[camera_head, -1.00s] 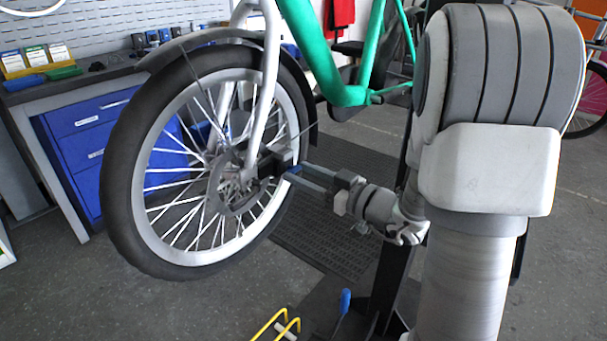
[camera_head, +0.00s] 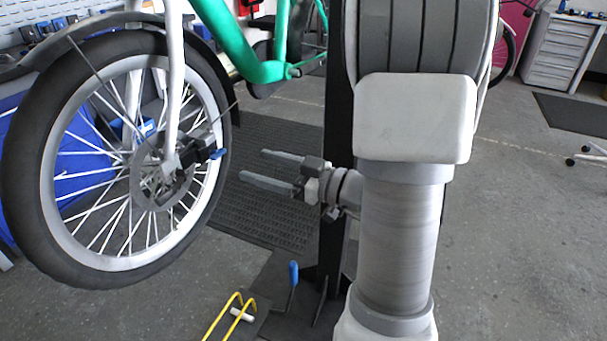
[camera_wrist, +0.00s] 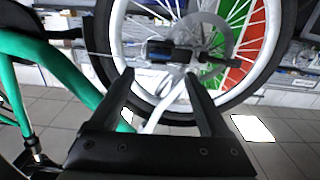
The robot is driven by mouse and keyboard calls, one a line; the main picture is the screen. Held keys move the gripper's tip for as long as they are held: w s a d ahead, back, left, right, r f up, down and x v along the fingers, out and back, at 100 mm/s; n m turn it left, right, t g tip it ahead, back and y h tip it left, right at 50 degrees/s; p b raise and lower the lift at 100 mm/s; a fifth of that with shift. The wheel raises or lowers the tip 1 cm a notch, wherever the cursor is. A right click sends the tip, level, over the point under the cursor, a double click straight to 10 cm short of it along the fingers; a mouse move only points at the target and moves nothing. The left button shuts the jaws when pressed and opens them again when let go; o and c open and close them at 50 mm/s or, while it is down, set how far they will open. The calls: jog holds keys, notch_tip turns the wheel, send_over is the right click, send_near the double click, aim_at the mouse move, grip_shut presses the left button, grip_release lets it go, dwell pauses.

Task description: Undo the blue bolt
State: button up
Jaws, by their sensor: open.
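The blue bolt (camera_head: 217,154) sticks out sideways from the black brake caliper (camera_head: 192,155) beside the hub of the bike's front wheel (camera_head: 48,215). My gripper (camera_head: 254,166) is open and empty. Its two fingers point left toward the caliper, with a clear gap between their tips and the bolt. In the wrist view, the caliper (camera_wrist: 185,54) lies beyond the open fingers of my gripper (camera_wrist: 158,76). A small bluish part shows there, too dim to identify surely as the bolt.
The green frame (camera_head: 262,70) and grey fork (camera_head: 172,75) rise above the caliper. A black stand post (camera_head: 338,110) is behind my arm. A blue-handled lever (camera_head: 293,275) and yellow hooks (camera_head: 228,312) are low in front. Open floor lies at right.

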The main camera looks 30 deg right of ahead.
jog(key=v, duration=0.9)
